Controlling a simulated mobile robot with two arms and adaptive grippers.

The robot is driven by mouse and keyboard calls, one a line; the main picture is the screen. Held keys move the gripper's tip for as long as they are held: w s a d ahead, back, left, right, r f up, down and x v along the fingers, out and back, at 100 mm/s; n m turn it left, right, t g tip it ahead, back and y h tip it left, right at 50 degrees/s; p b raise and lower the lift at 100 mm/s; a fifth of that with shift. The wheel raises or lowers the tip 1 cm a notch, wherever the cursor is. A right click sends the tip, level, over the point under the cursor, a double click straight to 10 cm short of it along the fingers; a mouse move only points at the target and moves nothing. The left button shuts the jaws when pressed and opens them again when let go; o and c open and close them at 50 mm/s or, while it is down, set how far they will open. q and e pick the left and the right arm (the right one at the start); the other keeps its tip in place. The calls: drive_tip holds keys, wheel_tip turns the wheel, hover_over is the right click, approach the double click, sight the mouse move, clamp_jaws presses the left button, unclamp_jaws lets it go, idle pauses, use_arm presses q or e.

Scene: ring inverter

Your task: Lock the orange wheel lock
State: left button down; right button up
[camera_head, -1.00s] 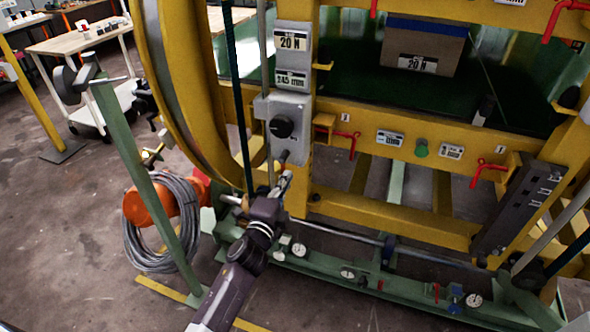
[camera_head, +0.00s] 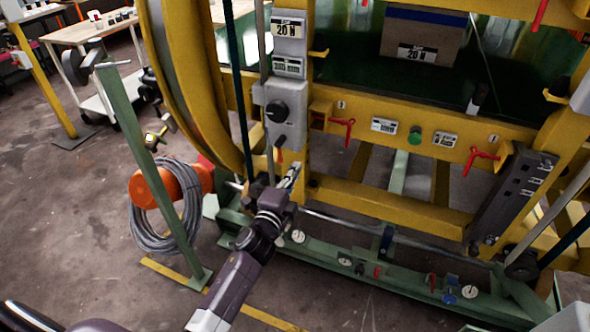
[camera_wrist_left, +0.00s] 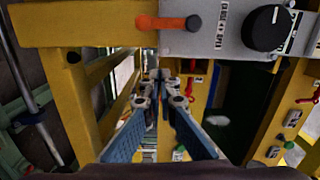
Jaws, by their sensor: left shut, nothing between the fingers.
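The orange wheel lock handle (camera_wrist_left: 168,22) lies across the top of the left wrist view. Its dark pivot end sits on a grey control plate (camera_wrist_left: 230,42). In the head view, a small part of the orange handle (camera_head: 279,156) shows below the grey box (camera_head: 285,115) with the black knob. My left gripper (camera_head: 293,172) is just below and right of the handle, apart from it. In the left wrist view, its fingertips (camera_wrist_left: 160,75) are together and empty, below the handle in the picture. My right gripper is in neither view.
The yellow frame (camera_head: 360,195) closely surrounds my left gripper. Red handles (camera_head: 343,130) and a green button (camera_head: 414,137) sit on its crossbar. A green post (camera_head: 150,180) with a coiled grey cable (camera_head: 170,235) stands left. Open floor (camera_head: 60,220) lies farther left.

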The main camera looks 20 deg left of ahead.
use_arm(q)
drive_tip(key=s+p, duration=0.1)
drive_tip(key=s, duration=0.8)
drive_tip(key=shift+a+f, duration=0.15)
drive_tip(key=shift+a, duration=0.2)
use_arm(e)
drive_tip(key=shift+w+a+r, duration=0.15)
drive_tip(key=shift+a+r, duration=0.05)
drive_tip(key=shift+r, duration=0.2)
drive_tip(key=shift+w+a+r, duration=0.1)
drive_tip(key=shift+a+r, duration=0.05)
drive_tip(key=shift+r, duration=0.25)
use_arm(q)
drive_tip(key=shift+s, duration=0.1)
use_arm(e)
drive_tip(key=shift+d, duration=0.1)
